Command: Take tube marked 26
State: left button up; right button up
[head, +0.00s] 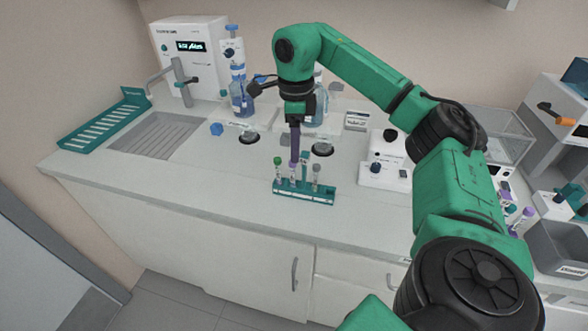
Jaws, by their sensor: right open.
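A small green rack (318,197) stands near the front of the counter. It holds a tube with a green cap (277,161), a tube with a purple cap (292,169) and a tube with a grey cap (316,169). The number marks are too small to read, so I cannot tell which tube is 26. My right gripper (294,162) points straight down over the rack, close to the purple-capped tube. It is open; the fingers look narrow from here, and whether they touch a tube is unclear. My left gripper is out of view.
Blue-capped bottles (240,97) and a white device with a display (190,60) stand behind. A green slotted tray (105,119) lies at the left beside a sink (160,132). A small white device (384,172) stands right of the rack. The counter left of the rack is clear.

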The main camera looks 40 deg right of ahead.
jog(key=p, duration=0.2)
send_over(293, 179)
jog(key=f, duration=0.4)
jog(key=w+f, duration=0.1)
jog(key=f, duration=0.1)
jog(key=shift+d, duration=0.3)
jog(key=shift+s+f, duration=0.2)
jog(key=shift+s, duration=0.1)
jog(key=c, duration=0.5)
jog(key=shift+f, duration=0.1)
grip_shut()
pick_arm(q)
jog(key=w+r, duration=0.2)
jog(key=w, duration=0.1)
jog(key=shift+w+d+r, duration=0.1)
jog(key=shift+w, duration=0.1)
